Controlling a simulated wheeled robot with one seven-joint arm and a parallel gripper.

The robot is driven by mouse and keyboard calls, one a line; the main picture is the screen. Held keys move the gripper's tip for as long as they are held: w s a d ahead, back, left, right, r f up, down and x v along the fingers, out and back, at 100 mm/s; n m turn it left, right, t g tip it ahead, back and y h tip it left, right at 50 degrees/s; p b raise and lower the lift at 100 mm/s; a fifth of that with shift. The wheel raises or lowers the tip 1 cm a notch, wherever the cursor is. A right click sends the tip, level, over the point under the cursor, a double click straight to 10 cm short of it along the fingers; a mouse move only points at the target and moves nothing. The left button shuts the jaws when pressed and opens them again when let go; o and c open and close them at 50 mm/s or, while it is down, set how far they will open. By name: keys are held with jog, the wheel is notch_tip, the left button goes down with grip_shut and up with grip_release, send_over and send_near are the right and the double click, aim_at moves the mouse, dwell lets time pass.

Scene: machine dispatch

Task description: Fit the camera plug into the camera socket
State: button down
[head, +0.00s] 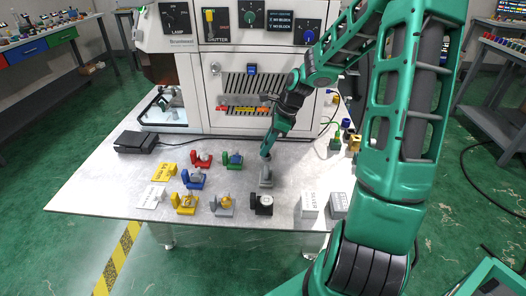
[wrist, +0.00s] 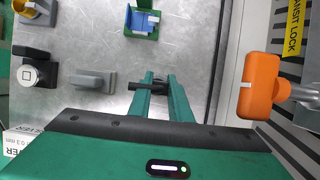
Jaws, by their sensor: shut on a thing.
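My gripper (wrist: 152,88) is shut on a small dark piece (wrist: 134,86), which looks like the camera plug. The piece sticks out to the left of the fingers in the wrist view. In the head view my gripper (head: 266,154) is low over the table, on the machine side of an empty-looking grey stand (head: 266,180). The stand (wrist: 92,81) is left of the fingers in the wrist view, apart from them. The held piece is too small to make out in the head view. I cannot identify the camera socket in either view.
An orange handle (wrist: 262,86) on the machine front is close on the right in the wrist view. A black block (head: 262,203) and several coloured holders, including a green one (head: 233,160), stand on the table (head: 110,195). A green cable plug (head: 335,144) is at the right.

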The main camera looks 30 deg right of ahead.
jog(key=shift+r, duration=0.15)
jog(key=shift+r, duration=0.6)
notch_tip(320, 180, up, 3)
jog(key=shift+f, duration=0.15)
jog(key=s+a+r, duration=0.5)
jog(key=a+r, duration=0.2)
jog(key=a, duration=0.3)
jog(key=shift+s+a, duration=0.15)
jog(key=shift+s, duration=0.15)
jog(key=shift+f, duration=0.1)
